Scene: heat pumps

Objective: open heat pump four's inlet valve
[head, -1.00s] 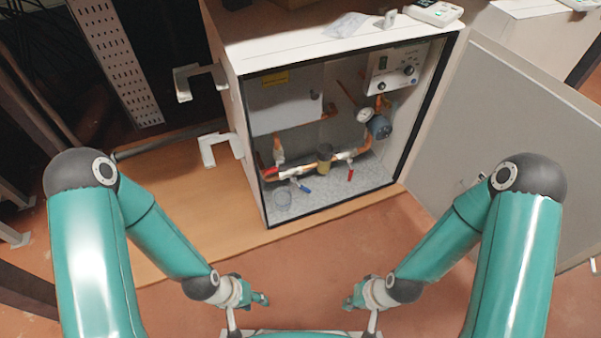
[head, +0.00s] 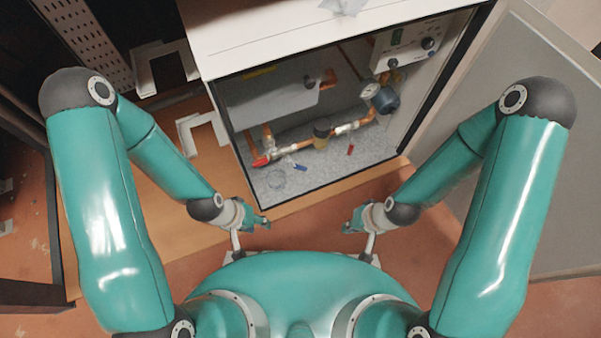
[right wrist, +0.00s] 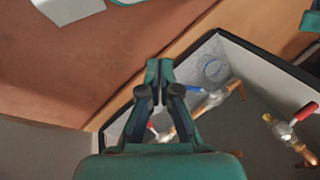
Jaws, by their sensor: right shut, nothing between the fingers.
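The open heat pump cabinet (head: 232,112) stands ahead of me, its copper pipes and valves visible inside. A red-handled valve (head: 261,161) sits at the left end of the lower pipe; a blue handle (head: 300,167) and another red handle (head: 350,150) hang further right. I cannot tell which is the inlet valve. The right wrist view shows a red handle (right wrist: 305,112) and the blue handle (right wrist: 193,90). My right gripper (head: 350,227) is shut and empty, outside the cabinet and touching no valve; its fingers (right wrist: 158,72) show close up. My left gripper (head: 263,222) is also outside, its fingers too small to judge.
The cabinet door (head: 500,150) is swung open on the right, close to my right arm. White brackets (head: 203,132) stick out on the left. A wooden board (head: 300,205) lies under the cabinet. Floor between grippers and cabinet is clear.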

